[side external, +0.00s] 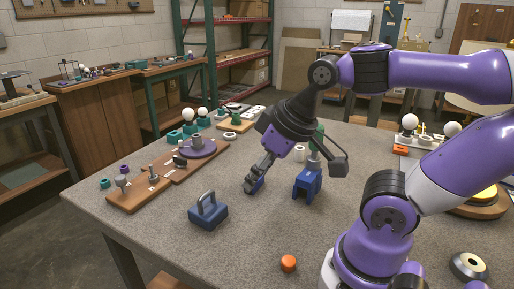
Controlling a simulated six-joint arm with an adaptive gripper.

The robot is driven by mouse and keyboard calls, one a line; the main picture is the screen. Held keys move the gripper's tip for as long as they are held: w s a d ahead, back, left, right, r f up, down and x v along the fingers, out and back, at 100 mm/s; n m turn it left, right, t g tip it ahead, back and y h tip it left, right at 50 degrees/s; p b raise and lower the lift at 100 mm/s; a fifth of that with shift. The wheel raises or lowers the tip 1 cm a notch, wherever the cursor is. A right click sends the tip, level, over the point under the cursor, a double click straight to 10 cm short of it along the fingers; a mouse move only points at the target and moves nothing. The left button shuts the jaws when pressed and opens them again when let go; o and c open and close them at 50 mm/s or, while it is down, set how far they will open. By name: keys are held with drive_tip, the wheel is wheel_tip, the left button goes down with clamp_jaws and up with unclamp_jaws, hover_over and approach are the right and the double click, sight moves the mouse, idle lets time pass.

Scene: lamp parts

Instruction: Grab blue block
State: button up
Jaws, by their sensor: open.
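A bright blue block (307,186) with an arch-like cut-out stands on the grey table, near the middle. A darker blue block with a loop handle (208,214) sits on the table farther left, apart from my gripper. My gripper (297,177) is tilted and open, with its fingers spread wide. One finger reaches down left of the bright blue block; the other is up and to its right. No grip on either block shows. Whether a finger touches the bright blue block cannot be told from this view.
An orange cap (288,263) lies near the front. Wooden boards with lamp parts (140,193) line the left side. A white ring (299,155) lies behind my gripper. A dark metal cone-like part (468,265) sits front right. The front left tabletop is mostly clear.

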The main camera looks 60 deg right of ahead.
drive_tip(key=n+t+y, duration=0.3)
drive_tip(key=n+y, duration=0.5)
drive_tip(key=n, duration=1.1)
approach(208, 193)
drive_tip(key=x, duration=0.9)
drive_tip(key=shift+a+f, duration=0.15)
drive_tip(key=shift+f, duration=0.1)
drive_tip(key=shift+c, duration=0.4)
drive_tip(key=shift+w+r, duration=0.1)
clamp_jaws()
